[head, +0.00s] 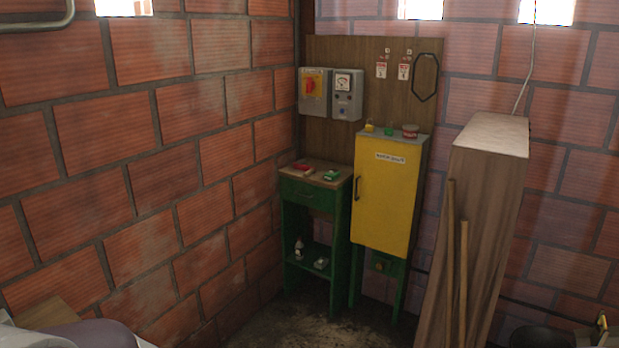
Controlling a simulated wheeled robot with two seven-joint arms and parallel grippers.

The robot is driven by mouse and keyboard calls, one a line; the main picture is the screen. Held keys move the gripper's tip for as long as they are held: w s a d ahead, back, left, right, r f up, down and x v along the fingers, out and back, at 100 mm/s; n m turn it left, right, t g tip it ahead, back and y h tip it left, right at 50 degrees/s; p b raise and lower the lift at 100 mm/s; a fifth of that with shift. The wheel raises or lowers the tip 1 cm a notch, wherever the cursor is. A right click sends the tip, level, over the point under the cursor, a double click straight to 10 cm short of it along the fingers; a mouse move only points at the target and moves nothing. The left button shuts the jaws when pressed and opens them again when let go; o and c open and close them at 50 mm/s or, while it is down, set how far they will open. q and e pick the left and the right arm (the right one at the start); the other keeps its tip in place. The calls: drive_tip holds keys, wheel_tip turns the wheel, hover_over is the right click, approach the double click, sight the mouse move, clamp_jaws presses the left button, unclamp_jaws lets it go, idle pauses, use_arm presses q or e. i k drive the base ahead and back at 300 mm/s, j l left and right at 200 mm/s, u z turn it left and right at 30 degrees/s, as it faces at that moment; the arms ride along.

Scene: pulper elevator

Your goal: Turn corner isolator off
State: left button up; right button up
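The corner isolator (313,92) is a grey box with a yellow plate and a red handle (310,86). It is mounted on a wooden board (345,54) in the far corner of the brick room. The handle's exact angle is too small to tell. A grey meter box (347,94) with a dial and small buttons hangs just right of it. Neither of my grippers is in view, and nothing touches the isolator.
Below the isolator stands a green table (316,196) with small items on top. A yellow cabinet (385,190) stands to its right. A tall wooden box (478,230) with leaning sticks (461,280) is at the right. The floor (300,320) before the table looks clear.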

sight(311, 84)
drive_tip(key=i+j+u, duration=0.1)
drive_tip(key=i, duration=0.5)
drive_tip(key=i+j+u, duration=0.1)
drive_tip(key=i+j, duration=0.2)
drive_tip(key=i, duration=0.3)
drive_tip(key=i+j, duration=0.1)
drive_tip(key=i, duration=0.5)
drive_tip(key=j+u, duration=0.05)
